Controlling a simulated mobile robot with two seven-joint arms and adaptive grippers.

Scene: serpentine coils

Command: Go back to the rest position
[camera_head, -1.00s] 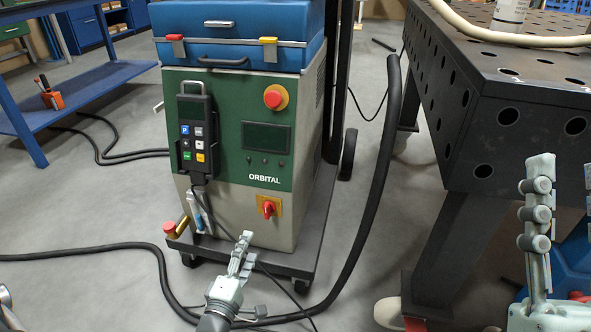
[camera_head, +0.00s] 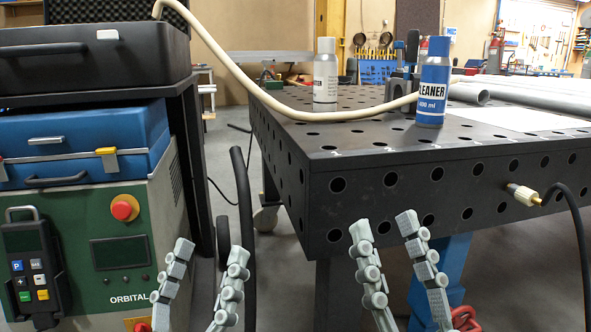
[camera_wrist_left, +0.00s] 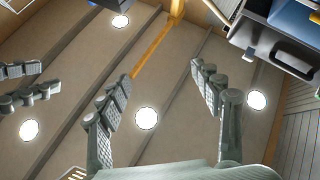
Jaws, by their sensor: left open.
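My left gripper (camera_head: 210,250) is in the lower left-middle of the head view, fingers pointing up and spread apart, with nothing between them. It stands in front of the green and grey ORBITAL machine. In the left wrist view its two fingers (camera_wrist_left: 162,88) point up against the ceiling, apart and empty. My right gripper (camera_head: 384,226) is to its right in the head view, fingers up and apart, empty, in front of the table's side. Fingers of the right gripper (camera_wrist_left: 28,83) also show at the left edge of the wrist view.
The black perforated table (camera_head: 290,175) fills the right. The ORBITAL machine (camera_head: 120,275) carries a blue case (camera_head: 80,145).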

